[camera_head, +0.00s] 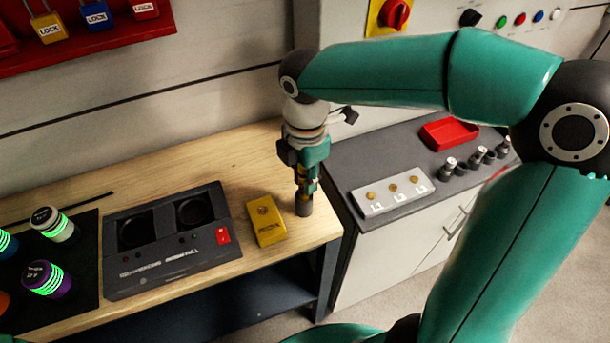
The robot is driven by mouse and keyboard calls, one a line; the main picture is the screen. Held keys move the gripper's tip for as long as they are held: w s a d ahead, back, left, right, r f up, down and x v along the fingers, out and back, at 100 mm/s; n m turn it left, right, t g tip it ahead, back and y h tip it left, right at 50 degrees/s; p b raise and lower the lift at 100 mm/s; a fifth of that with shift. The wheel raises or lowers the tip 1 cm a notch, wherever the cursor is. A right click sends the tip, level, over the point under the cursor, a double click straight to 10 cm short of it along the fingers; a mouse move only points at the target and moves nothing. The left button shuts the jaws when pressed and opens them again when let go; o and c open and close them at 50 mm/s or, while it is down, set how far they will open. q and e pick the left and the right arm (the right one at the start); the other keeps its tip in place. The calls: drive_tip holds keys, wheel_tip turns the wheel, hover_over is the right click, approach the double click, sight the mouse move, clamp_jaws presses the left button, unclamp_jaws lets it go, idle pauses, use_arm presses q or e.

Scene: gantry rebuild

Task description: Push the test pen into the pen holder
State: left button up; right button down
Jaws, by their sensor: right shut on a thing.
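My right gripper (306,180) points straight down over the front right corner of the wooden bench. It is shut on the test pen (303,171), a slim upright thing of which only a yellow part shows between the fingers. Directly below it is a short dark grey cylinder (304,206), which looks like the pen holder, standing near the bench's right edge. The pen and the cylinder line up. The fingers hide much of the pen, so I cannot tell how deep it sits in the cylinder. My left gripper is not in view.
A yellow box (265,221) lies close left of the cylinder. A black two-well station (172,238) and a dark mat (82,300) with banded cylinders are further left. Right, a grey cabinet top (400,158) carries a terminal block (393,193) and red tray (449,134).

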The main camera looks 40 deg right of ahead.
drive_tip(key=shift+f, duration=0.4)
drive_tip(key=c, duration=1.3)
unclamp_jaws()
drive_tip(key=shift+r, duration=0.1)
wheel_tip(320, 180, up, 8)
drive_tip(key=p, duration=0.7)
drive_tip(key=shift+r, duration=0.2)
drive_tip(key=shift+r+p, duration=0.75)
drive_tip(key=shift+r, duration=0.55)
